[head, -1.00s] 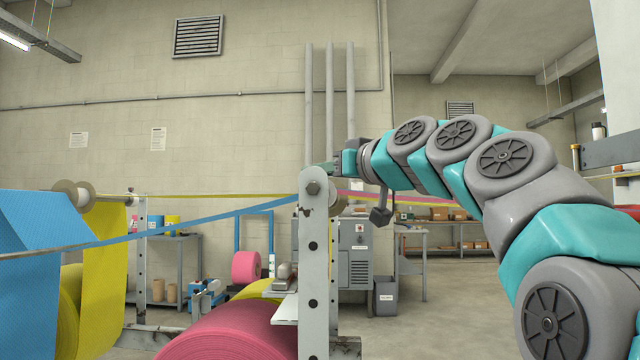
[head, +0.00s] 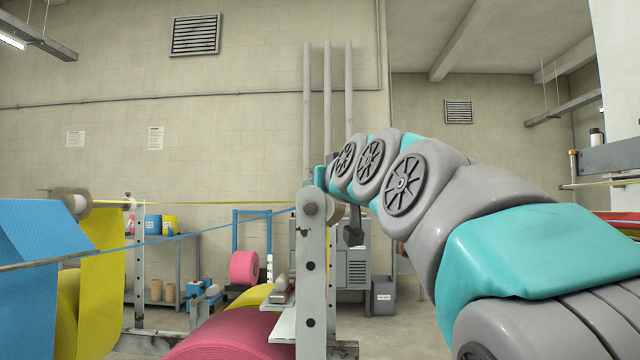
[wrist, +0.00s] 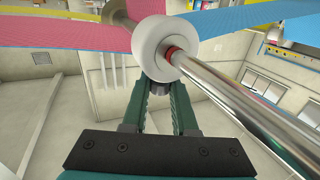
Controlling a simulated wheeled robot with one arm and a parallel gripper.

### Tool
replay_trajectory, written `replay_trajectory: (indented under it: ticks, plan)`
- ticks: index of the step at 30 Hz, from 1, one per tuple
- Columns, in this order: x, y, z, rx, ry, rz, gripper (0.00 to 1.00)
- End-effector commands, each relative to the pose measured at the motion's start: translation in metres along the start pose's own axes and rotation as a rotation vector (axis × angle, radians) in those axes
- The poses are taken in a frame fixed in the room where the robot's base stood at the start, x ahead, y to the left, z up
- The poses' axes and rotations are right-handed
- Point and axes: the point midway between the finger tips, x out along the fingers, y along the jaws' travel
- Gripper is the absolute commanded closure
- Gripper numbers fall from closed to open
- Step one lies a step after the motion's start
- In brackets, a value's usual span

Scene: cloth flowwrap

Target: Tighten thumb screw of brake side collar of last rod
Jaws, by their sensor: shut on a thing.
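In the wrist view a shiny rod (wrist: 225,98) runs from upper left to lower right. A white collar (wrist: 160,45) sits on it, with a red ring showing at its hub. A dark thumb screw (wrist: 160,90) points down from the collar toward my gripper (wrist: 159,86). The two green fingers stand either side of the screw and are shut on it. I cannot tell how tight it is. In the head view my gripper is mostly hidden behind the grey upright (head: 312,270), close to its top.
A pink web (wrist: 65,30) and a blue web (wrist: 245,22) pass beside the collar. In the head view a dark pink roll (head: 235,338) lies below the upright, and blue fabric (head: 30,280) and yellow fabric (head: 100,270) hang at left. Open floor shows at right behind my arm.

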Motion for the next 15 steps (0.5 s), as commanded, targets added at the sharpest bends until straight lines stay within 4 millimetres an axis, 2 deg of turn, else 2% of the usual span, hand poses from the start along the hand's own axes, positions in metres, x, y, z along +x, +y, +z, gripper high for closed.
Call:
replay_trajectory:
  ticks: [4,5,12,15]
  plan:
    - [-0.0001,0.0002,-0.0012,0.001,0.003,0.000,1.00]
    - [-0.0001,0.0002,-0.0012,0.001,0.003,0.000,0.71]
    - [-0.0001,-0.0001,-0.0007,0.000,0.001,-0.001,0.45]
    - [-0.0001,-0.0001,-0.0005,0.000,0.001,-0.001,0.45]
